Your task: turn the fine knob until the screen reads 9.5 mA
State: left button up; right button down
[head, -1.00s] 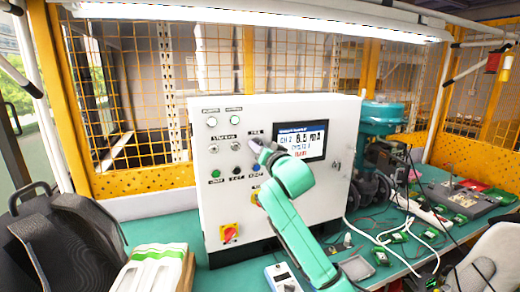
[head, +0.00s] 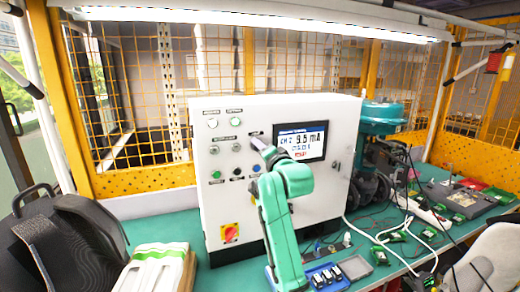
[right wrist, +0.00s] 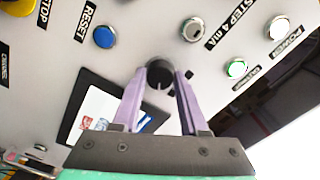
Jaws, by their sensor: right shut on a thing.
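The white control box (head: 330,190) stands on the green bench. Its screen (head: 301,141) seems to read 9.5 mA on channel 2; the smaller line below is hard to read. My right gripper (head: 262,146) is at the panel just left of the screen and covers the knob in the head view. In the right wrist view its lavender fingers (right wrist: 159,88) are shut on the black fine knob (right wrist: 157,72), one on each side. The screen shows partly there, behind the left finger. My left gripper is not in view.
The panel has a blue button (right wrist: 104,37) marked RESET, lit lamps and toggles near the knob, and a red-yellow switch (head: 229,233) low on the left. A teal valve actuator (head: 381,115) stands right of the box. Small parts and cables cover the right bench.

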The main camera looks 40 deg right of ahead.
jog(key=shift+c, duration=2.2)
grip_release()
jog(key=shift+d, duration=0.1)
jog(key=shift+s, duration=0.1)
jog(key=b+v, duration=0.5)
jog(key=v, duration=0.9)
jog(key=shift+s, duration=0.2)
